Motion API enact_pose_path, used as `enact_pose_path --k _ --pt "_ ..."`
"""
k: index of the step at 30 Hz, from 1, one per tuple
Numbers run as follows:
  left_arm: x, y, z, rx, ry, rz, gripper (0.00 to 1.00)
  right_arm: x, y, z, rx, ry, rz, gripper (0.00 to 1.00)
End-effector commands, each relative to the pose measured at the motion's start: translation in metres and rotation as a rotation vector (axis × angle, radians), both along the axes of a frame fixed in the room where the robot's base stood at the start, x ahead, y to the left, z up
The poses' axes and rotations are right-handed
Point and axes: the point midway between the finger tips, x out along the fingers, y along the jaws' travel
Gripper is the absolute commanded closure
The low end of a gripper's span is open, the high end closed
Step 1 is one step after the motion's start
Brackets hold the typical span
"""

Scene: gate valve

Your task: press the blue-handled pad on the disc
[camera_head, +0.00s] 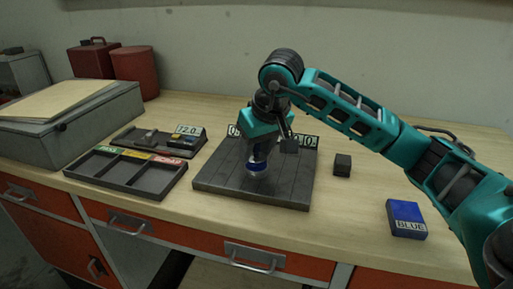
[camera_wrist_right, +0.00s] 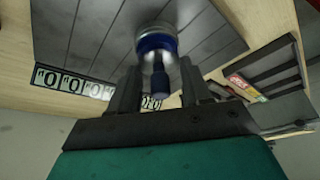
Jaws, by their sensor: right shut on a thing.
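My right gripper (camera_head: 259,146) is shut on the blue-handled pad (camera_head: 258,160) above the slatted dark plate, pointing down. In the right wrist view the pad's blue handle (camera_wrist_right: 159,78) stands between the fingers of my right gripper (camera_wrist_right: 160,88). Its wide blue rim (camera_wrist_right: 156,42) shows beyond the fingertips. A pale grey round face, probably the disc (camera_wrist_right: 154,26), shows at the pad's far side. I cannot tell whether the pad touches it or how hard it presses. My left gripper is not in view.
The dark plate (camera_head: 215,179) has number cards along its back edge, partly hidden by my arm. A dark block (camera_head: 342,165) and a blue box (camera_head: 405,214) lie right. Bare wood lies between them.

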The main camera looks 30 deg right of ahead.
Motion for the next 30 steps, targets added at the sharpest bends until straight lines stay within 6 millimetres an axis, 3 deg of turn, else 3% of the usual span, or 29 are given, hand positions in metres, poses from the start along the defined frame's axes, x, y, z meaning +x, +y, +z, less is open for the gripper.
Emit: enact_pose_path --k 1,18,30 --pt "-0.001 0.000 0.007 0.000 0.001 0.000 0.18 0.000 0.000 0.009 0.000 -0.003 -0.001 0.76" --pt "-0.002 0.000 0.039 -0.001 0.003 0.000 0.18 0.001 -0.001 0.055 0.000 -0.005 -0.002 0.76" --pt "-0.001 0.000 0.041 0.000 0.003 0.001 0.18 0.000 0.000 0.058 -0.001 -0.005 -0.001 0.76"
